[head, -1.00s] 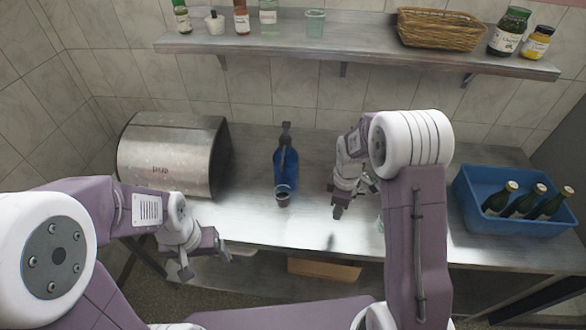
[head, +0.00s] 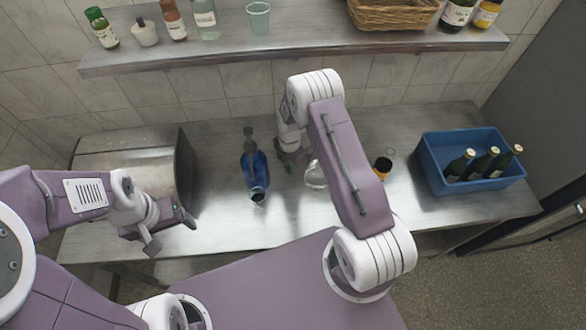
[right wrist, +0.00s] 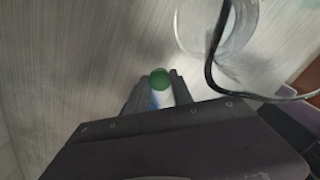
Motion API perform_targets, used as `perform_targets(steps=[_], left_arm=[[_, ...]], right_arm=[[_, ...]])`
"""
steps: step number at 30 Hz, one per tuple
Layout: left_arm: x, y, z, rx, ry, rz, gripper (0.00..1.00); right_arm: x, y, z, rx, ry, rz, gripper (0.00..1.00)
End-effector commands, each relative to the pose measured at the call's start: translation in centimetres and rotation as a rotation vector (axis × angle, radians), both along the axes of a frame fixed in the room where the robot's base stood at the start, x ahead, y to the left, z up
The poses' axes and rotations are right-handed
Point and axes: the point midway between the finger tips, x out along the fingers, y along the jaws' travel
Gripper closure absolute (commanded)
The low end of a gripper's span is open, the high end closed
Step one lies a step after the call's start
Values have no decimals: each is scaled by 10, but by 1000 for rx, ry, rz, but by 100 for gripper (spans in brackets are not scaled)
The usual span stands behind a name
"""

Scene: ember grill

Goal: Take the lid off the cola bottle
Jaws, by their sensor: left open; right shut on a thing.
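My right gripper (right wrist: 160,90) is shut on a small green-topped thing (right wrist: 161,78) with a whitish-blue body, between its two fingers in the right wrist view. In the head view my right gripper (head: 290,160) is over the counter right of a blue bottle, partly behind its own arm; a bit of green shows there. I cannot tell whether the held thing is the cola bottle; no label is readable. My left gripper (head: 172,232) is open and empty at the counter's front left edge.
A blue spray bottle (head: 250,160) has a dark cup (head: 258,195) before it. A clear glass vessel (head: 314,178) and a dark orange-rimmed container (head: 382,168) stand to the right. A blue crate (head: 432,164) holds three bottles. A metal bread box (head: 135,165) stands left; a shelf (head: 300,50) spans above.

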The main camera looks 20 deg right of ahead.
Motion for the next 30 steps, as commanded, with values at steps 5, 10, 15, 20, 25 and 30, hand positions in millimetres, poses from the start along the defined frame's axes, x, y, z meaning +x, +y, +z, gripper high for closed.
perform_targets(steps=[5,10,15,20,25,30], left_arm=[[0,0,5,0,0,0,19],[0,0,14,0,0,0,19],[0,0,13,0,0,0,19],[0,0,10,0,0,0,19],[0,0,10,0,0,0,19],[0,0,10,0,0,0,19]], right_arm=[[0,0,-11,1,1,0,100],[0,0,-39,1,1,-1,100],[1,0,-44,0,-2,-1,100],[0,0,-46,-1,-1,-1,100],[0,0,-46,0,-2,-1,51],[0,0,-46,0,-1,-1,51]])
